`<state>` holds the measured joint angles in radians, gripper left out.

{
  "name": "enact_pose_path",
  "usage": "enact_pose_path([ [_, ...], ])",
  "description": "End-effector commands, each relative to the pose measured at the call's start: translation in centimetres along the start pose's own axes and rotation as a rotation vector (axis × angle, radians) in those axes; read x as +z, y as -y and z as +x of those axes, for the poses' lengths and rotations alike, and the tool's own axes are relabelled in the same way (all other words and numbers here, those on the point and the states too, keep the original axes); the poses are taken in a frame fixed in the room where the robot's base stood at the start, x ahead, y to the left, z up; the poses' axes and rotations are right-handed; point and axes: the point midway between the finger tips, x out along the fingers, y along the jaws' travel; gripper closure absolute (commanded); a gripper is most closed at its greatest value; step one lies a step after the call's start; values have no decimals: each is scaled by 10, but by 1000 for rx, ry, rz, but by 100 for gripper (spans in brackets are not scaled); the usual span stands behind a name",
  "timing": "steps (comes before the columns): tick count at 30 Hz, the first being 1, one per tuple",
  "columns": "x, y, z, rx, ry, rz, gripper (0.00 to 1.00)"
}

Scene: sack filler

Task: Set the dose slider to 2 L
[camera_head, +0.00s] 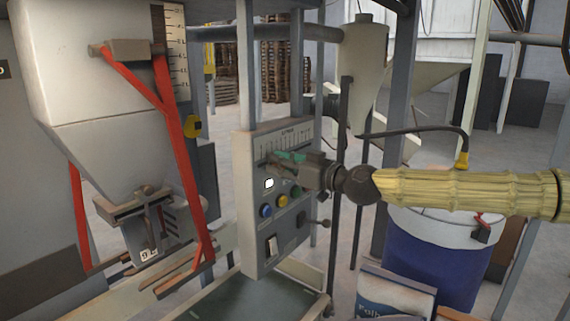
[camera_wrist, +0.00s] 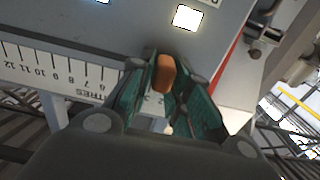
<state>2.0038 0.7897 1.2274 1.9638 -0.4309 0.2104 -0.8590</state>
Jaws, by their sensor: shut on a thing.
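The dose scale (camera_head: 286,138) runs along the top of the grey control panel (camera_head: 249,200). In the wrist view the scale (camera_wrist: 60,72) appears upside down, with LITRES and figures from 12 down to about 6 readable left of my fingers. My gripper (camera_head: 282,157) is at the panel just below the scale. Its green fingers (camera_wrist: 165,92) are shut on an orange slider knob (camera_wrist: 165,73) in the wrist view. The knob is near the low end of the scale. The fingers hide most of the low marks, so its exact setting cannot be read.
A lit white button (camera_head: 269,183), a blue button (camera_head: 265,211) and a yellow button (camera_head: 282,201) sit below my gripper. A small lever (camera_head: 318,223) sticks out at the panel's right. A blue drum (camera_head: 432,258) stands at the right under my arm. Red bars (camera_head: 184,150) frame the hopper at left.

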Motion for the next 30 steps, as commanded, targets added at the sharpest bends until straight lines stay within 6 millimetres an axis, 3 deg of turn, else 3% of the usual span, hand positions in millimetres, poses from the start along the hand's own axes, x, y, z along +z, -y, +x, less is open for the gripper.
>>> enact_pose_path([
  [6,0,12,0,1,0,-1,100],
  [16,-1,13,-1,1,0,-1,100],
  [17,0,13,-1,1,0,-1,77],
  [19,0,13,-1,1,0,-1,64],
  [30,0,13,-2,1,0,-1,62],
])
